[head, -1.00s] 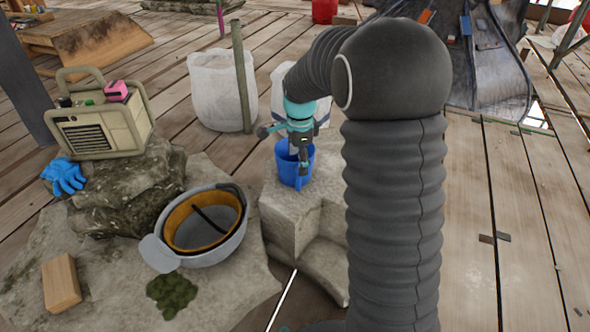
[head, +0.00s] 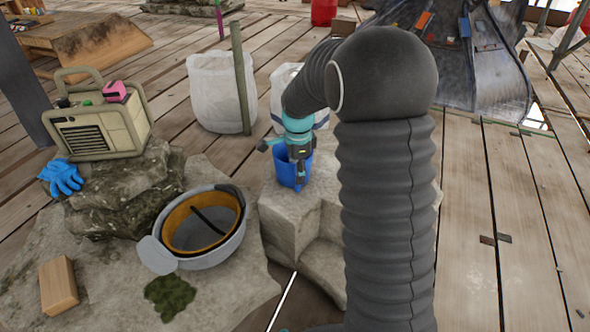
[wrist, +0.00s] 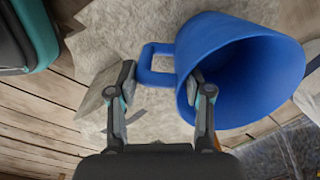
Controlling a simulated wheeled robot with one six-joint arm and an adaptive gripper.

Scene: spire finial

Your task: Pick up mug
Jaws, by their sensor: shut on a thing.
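The blue mug (head: 281,165) is at the top of the pale stone block (head: 292,215) in the head view. In the wrist view the mug (wrist: 245,65) shows its open mouth, with its square handle (wrist: 148,62) on the left. My gripper (wrist: 161,74) is shut on the mug at its handle side, with one finger left of the handle and the other at the mug's rim. In the head view my gripper (head: 299,172) covers part of the mug. I cannot tell whether the mug's base touches the stone.
A grey helmet-like bowl (head: 215,258) with an orange lining lies left of the block. A beige radio (head: 100,130), a blue glove (head: 62,177) and a wooden block (head: 59,285) are farther left. A white bucket (head: 215,95) with a post stands behind. Plank floor at right is mostly clear.

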